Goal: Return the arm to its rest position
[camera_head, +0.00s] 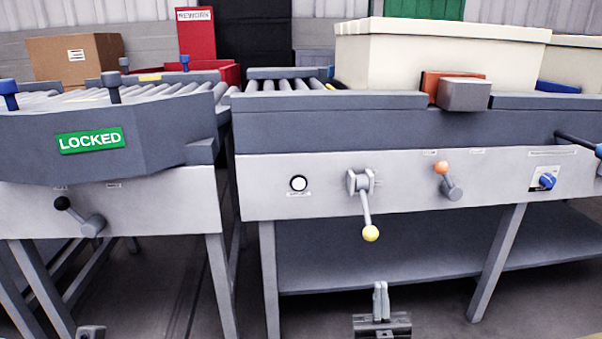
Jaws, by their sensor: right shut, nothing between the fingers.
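My right gripper (381,301) is at the bottom of the view, right of centre, in front of the right-hand conveyor station. Its two fingers point up and are together, with nothing between them. The rest of my right arm is out of view. My left gripper cannot be made out. A small grey part shows at the bottom left edge, too cut off to identify.
The right-hand station's front panel (330,190) carries an orange-knobbed lever (442,168), a white button (298,183) and a blue switch (547,181). A cream bin (430,60) is on top. At left, a green LOCKED sign (91,141) sits above a black-knobbed lever (62,203). Legs and a low shelf (400,255) stand behind my gripper.

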